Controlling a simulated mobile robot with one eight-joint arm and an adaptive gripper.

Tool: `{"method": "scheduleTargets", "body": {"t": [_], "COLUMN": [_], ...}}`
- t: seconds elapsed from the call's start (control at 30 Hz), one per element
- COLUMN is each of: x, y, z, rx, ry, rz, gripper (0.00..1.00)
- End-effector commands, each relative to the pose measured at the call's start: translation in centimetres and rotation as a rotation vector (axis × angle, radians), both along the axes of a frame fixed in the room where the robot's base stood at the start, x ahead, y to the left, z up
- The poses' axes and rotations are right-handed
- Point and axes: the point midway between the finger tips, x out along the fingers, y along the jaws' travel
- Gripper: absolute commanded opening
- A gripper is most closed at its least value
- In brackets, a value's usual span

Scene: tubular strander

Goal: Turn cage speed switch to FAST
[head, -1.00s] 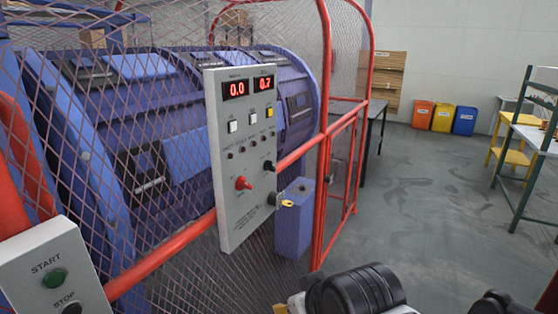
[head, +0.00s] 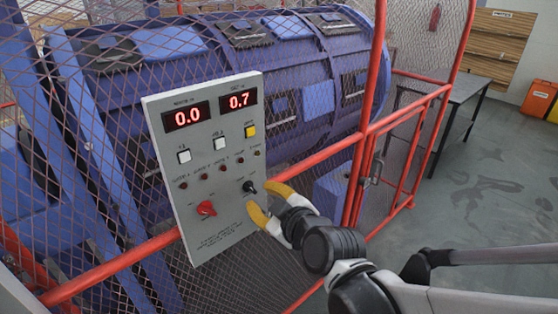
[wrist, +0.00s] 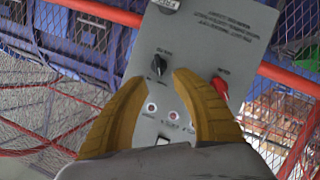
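A grey control panel (head: 205,165) hangs on the red-railed mesh guard. A black knob (head: 249,187) sits at its right side and a red knob (head: 206,208) to its lower left. The black knob looks like the speed switch, but its label is too small to read. My gripper (head: 260,198) is open, its yellow fingers at the panel's right edge by the black knob. In the wrist view the panel is upside down; the black knob (wrist: 158,66) shows in the gap between the fingertips (wrist: 156,80), and the red knob (wrist: 220,88) is beyond the right finger. Contact cannot be told.
Red displays (head: 212,107) read 0.0 and 0.7. White and yellow buttons (head: 250,131) and several small lamps lie above the knobs. A red rail (head: 330,150) runs behind the panel. A grey fitting (wrist: 168,4) shows at the wrist view's top. Open floor lies right.

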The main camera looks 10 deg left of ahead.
Motion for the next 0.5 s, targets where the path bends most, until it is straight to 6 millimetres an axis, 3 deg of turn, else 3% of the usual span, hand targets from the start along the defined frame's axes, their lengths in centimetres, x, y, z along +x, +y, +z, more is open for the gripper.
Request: {"method": "scheduleTargets", "body": {"t": [0.2, 0.5], "x": [3.3, 5.5], "y": [2.6, 4.2], "z": [-1.7, -2.5], "rx": [-0.001, -0.001], "ry": [0.001, 0.002], "rz": [0.0, -0.001], "gripper": [0.32, 0.32]}}
